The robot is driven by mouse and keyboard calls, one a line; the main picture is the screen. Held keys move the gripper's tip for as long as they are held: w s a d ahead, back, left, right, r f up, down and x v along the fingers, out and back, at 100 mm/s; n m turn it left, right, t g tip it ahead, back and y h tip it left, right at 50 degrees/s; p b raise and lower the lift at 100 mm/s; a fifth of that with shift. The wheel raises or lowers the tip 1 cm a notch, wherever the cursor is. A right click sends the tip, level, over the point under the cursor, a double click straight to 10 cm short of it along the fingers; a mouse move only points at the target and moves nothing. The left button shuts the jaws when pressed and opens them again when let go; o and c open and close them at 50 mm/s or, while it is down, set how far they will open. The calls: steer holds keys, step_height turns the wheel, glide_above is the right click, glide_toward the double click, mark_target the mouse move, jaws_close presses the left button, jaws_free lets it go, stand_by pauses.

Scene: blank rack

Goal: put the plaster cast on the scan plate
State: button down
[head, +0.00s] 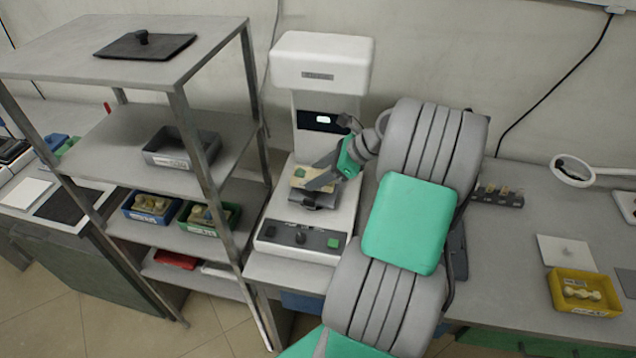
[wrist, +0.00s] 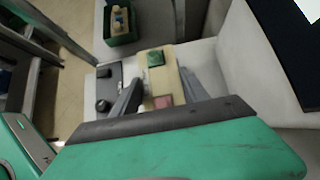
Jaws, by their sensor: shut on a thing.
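My gripper (head: 318,181) is shut on a cream plaster cast (head: 298,174), inside the open bay of the white scanner. The cast also shows in the wrist view (wrist: 163,78) between my two grey fingers, with a green square patch at its far end and a pink patch near my palm. The dark scan plate (head: 313,202) lies just below the cast, partly hidden by it and my fingers. I cannot tell whether the cast touches the plate.
The white scanner (head: 320,62) has its head above and a button panel (head: 300,238) in front. A metal rack (head: 190,110) stands close on the left, with a blue bin (head: 152,222) and a green bin (head: 183,222). A yellow bin (head: 583,308) sits on the right bench.

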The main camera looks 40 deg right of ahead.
steer(key=shift+f, duration=1.5)
steer(key=shift+f, duration=0.15)
steer(key=c, duration=0.9)
jaws_free()
steer(key=shift+o, duration=0.2)
